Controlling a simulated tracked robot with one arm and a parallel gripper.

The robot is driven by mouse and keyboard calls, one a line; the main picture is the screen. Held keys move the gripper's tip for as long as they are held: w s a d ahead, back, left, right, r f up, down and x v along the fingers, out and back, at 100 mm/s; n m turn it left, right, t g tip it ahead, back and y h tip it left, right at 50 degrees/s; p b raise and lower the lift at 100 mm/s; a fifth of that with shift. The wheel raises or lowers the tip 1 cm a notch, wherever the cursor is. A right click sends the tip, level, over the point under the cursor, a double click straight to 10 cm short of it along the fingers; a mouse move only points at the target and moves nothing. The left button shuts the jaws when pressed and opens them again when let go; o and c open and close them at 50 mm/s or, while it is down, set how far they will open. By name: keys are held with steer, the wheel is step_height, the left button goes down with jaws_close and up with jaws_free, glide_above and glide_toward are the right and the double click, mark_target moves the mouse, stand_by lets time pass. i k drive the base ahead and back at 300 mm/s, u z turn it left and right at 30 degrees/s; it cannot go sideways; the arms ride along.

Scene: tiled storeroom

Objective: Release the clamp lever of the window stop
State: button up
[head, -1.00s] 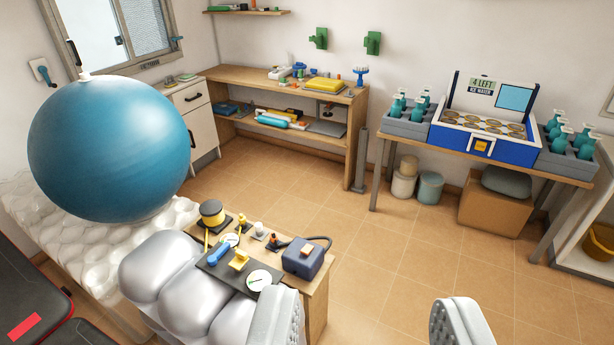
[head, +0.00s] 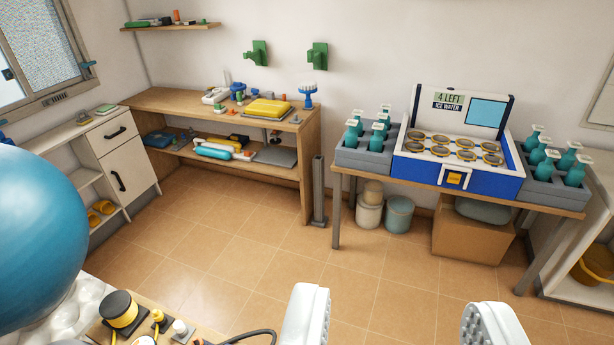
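The window (head: 32,58) is at the top left, cut off by the picture's edge. A small teal lever-like part (head: 88,64) sticks out at the right side of its frame; it is too small to tell its clamp position. A dark slotted piece (head: 55,98) sits on the sill below the pane. My gripper (head: 398,312) is at the bottom, its two pale fingers wide apart with only floor between them. It is far from the window and touches nothing.
A large blue ball (head: 35,240) and a cluttered small table (head: 165,318) stand at the lower left. A white cabinet (head: 118,160) is below the window, beside a wooden workbench (head: 306,165). A table (head: 345,172) with a blue cooler (head: 455,175) is at the right. The middle floor is clear.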

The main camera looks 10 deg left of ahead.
mark_target(83, 65)
steer(key=z, duration=0.25)
steer(key=i, duration=2.55)
steer(key=u, duration=0.75)
steer(key=i, duration=0.95)
steer(key=u, duration=1.25)
steer(key=i, duration=1.4)
steer(key=u, duration=0.3)
steer(key=i, duration=1)
steer(key=u, duration=0.1)
